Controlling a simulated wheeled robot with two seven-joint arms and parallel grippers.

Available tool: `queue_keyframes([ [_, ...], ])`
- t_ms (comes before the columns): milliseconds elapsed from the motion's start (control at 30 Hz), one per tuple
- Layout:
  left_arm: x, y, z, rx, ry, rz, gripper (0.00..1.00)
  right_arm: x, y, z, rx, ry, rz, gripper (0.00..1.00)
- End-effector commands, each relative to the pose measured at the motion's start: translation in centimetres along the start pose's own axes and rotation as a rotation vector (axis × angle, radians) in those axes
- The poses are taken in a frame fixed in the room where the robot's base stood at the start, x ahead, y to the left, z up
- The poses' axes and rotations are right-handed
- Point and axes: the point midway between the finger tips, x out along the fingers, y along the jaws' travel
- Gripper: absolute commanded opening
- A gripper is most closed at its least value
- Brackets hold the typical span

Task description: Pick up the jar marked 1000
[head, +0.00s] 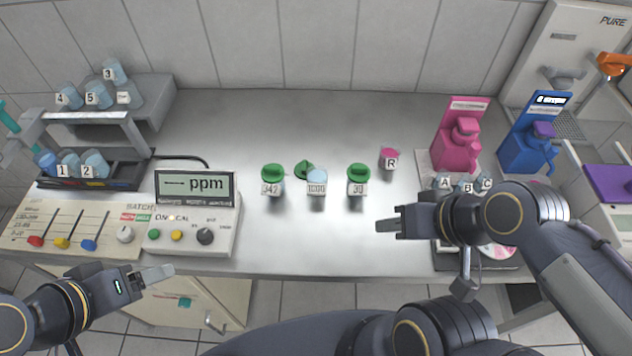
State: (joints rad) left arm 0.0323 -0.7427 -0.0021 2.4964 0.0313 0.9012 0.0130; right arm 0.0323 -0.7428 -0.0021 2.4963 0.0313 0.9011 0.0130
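The jar marked 1000 (317,184) stands upright on the metal bench, between two green-lidded jars. Its top looks pale blue and open, and a green lid (302,169) is close behind it on the left; I cannot tell whether they touch. My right gripper (380,225) is to the right of and nearer than the jar, pointing left, apart from it. Its fingers look close together, and I see nothing between them. My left gripper (172,270) is at the lower left, in front of the bench edge, far from the jar. Its fingers are seen edge-on.
The jar marked 342 (271,184) stands left and the jar marked 30 (357,182) right of it. A pink-topped jar R (389,158) is behind right. A ppm meter (195,215) stands left. Pink (458,145) and blue (530,145) dispensers stand right. The front middle bench is clear.

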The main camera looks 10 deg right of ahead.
Motion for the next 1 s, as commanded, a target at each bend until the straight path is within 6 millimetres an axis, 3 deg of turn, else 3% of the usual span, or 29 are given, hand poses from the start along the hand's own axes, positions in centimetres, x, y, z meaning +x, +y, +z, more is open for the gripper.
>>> queue_keyframes([
  [100,0.0,0.0,0.0,0.0,0.0,0.0,0.7,0.0,0.0,0.0,0.0,0.0,0.0,0.36],
  [267,0.0,0.0,0.0,0.0,0.0,0.0,0.7,0.0,-0.2,-0.9,0.028,-0.032,-0.009,0.57],
  [333,-0.1,0.0,0.0,0.0,0.0,0.0,0.7,0.2,-0.4,-2.2,0.068,-0.074,-0.014,0.66],
  [467,-0.1,0.1,-0.1,0.0,0.0,0.0,0.7,1.5,-1.1,-5.8,0.179,-0.186,0.009,0.67],
  [700,-0.2,0.1,-0.1,0.0,0.0,0.0,0.7,7.6,-3.2,-12.2,0.382,-0.344,0.201,0.67],
  [900,-0.3,0.1,-0.2,0.0,0.0,0.0,0.7,13.2,-5.5,-15.1,0.482,-0.355,0.407,0.67],
  [1000,-0.3,0.2,-0.2,0.0,0.0,0.0,0.7,14.9,-6.3,-15.7,0.507,-0.339,0.471,0.67],
])
